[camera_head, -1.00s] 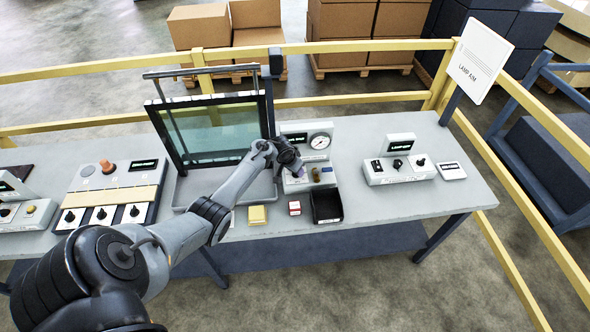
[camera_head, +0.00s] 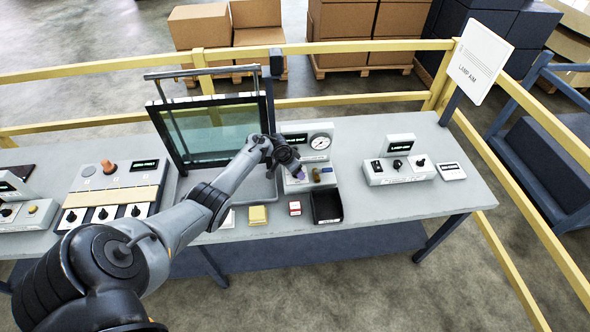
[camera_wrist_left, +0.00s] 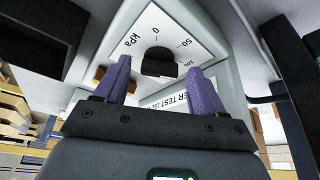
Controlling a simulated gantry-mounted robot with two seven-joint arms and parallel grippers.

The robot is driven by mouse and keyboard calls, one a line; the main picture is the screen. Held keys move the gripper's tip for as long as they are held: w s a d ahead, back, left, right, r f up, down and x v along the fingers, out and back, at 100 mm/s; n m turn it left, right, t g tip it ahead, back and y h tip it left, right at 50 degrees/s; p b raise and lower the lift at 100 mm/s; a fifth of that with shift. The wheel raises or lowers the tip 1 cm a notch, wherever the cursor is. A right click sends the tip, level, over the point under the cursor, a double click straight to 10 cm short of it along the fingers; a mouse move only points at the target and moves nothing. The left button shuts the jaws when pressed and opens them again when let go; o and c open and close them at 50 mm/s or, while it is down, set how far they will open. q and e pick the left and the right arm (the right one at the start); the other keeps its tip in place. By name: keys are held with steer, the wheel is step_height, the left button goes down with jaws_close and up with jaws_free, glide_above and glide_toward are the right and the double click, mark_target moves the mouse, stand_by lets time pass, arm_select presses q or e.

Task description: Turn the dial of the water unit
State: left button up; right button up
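My left gripper (camera_wrist_left: 160,68) is open, with purple fingers on either side of the dial in that view; contact cannot be told. In the head view the left gripper (camera_head: 298,173) is over the unit's left front and hides the dial. My right gripper is not in view.
A brown knob (camera_head: 316,174) is beside the dial. A framed glass panel (camera_head: 212,133) stands left of the unit. The lamp unit (camera_head: 399,170) is to the right, with clear table between.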

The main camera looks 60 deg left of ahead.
arm_select(q)
steer(key=shift+s+r+p, duration=0.15)
steer(key=shift+r+p, duration=0.15)
steer(key=shift+r, duration=0.15)
steer(key=p+v, duration=0.3)
steer(key=v, duration=0.7)
steer(key=shift+p, duration=0.4)
steer(key=shift+d+f, duration=0.1)
